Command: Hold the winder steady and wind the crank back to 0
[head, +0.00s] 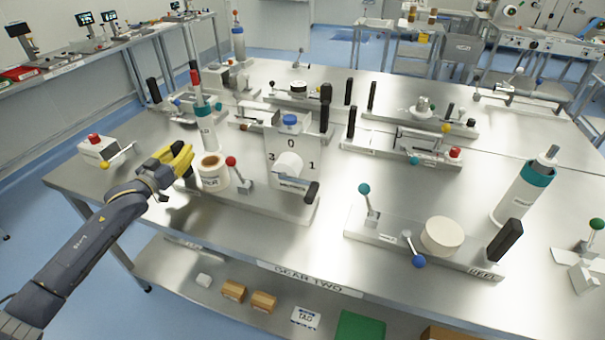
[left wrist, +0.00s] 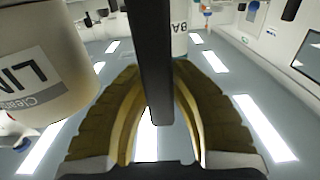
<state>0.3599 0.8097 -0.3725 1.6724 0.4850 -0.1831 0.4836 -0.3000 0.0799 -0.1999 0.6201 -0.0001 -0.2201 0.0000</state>
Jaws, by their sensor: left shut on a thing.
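The winder's pale upright plate (head: 290,147), marked 0, 1 and 3, stands near the middle of the front left bench. A blue knob (head: 290,120) sits at the plate's top, just above the 0. A white drum (head: 289,165) is in front of the plate. A liner roll (head: 213,172) and a red-knobbed lever (head: 231,161) stand on the same base. My left gripper (head: 182,160), with yellow fingers, is at the base's left end. It is shut around a black upright handle (left wrist: 155,60). The winder's other black handle (head: 312,192) is free. My right gripper is not in view.
A red-buttoned box (head: 95,148) is at the bench's left edge. A similar fixture with a cream disc (head: 442,235) stands at right. A tall teal-banded cylinder (head: 205,130) is behind the liner roll. Other fixtures fill the back.

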